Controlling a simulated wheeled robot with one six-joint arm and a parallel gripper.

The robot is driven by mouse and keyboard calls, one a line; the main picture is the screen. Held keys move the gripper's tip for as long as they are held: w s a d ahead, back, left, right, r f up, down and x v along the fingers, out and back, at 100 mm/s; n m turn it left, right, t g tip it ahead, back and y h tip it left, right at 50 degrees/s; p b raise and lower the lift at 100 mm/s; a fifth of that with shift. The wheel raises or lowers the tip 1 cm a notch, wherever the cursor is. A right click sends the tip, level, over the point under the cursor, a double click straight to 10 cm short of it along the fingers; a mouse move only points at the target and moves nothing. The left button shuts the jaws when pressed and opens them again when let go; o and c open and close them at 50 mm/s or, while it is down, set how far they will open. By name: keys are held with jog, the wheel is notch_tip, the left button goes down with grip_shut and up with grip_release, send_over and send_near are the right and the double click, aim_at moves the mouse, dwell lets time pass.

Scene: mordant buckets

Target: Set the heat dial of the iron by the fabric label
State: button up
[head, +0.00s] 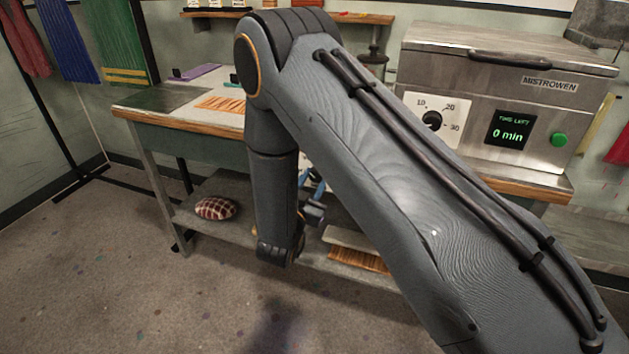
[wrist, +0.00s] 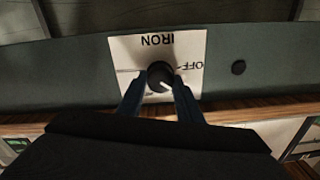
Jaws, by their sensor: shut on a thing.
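In the wrist view the iron's heat dial is a round black knob (wrist: 159,72) on a white plate (wrist: 185,47) that reads IRON, upside down, with OFF at its right. The knob's pale pointer mark is turned toward the lower right of the picture. Other marks on the plate are partly covered. My gripper (wrist: 158,85) has its two blue fingers shut on the knob, one on each side. In the head view my arm hides the dial and most of the gripper. I cannot make out a fabric label in either view.
A metal box marked MISTROWEN (head: 430,65) with a dial and a 0 min display stands on the bench at right. A checked cushion (head: 215,208) lies on the lower shelf. Floor at left is clear.

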jog(key=m, duration=0.4)
jog(key=shift+m, duration=0.4)
jog(key=m+b, duration=0.1)
jog(key=m, duration=0.2)
jog(key=shift+m, duration=0.4)
jog(key=m+b, duration=0.2)
jog(key=m, duration=0.5)
jog(key=shift+d+f+m+h, duration=0.1)
jog(key=shift+f+m+h, duration=0.05)
jog(key=shift+m+h, duration=0.2)
jog(key=m+b, duration=0.1)
jog(key=m, duration=0.3)
jog(key=shift+f+m+g, duration=0.1)
jog(key=shift+m+g, duration=0.15)
jog(key=shift+g, duration=0.05)
jog(key=m+b, duration=0.2)
jog(key=m, duration=0.1)
jog(key=shift+m, duration=0.3)
jog(key=m+b, duration=0.3)
jog(key=m, duration=0.1)
jog(key=shift+f, duration=0.1)
jog(key=shift+m+b, duration=1.35)
jog(key=shift+m, duration=0.35)
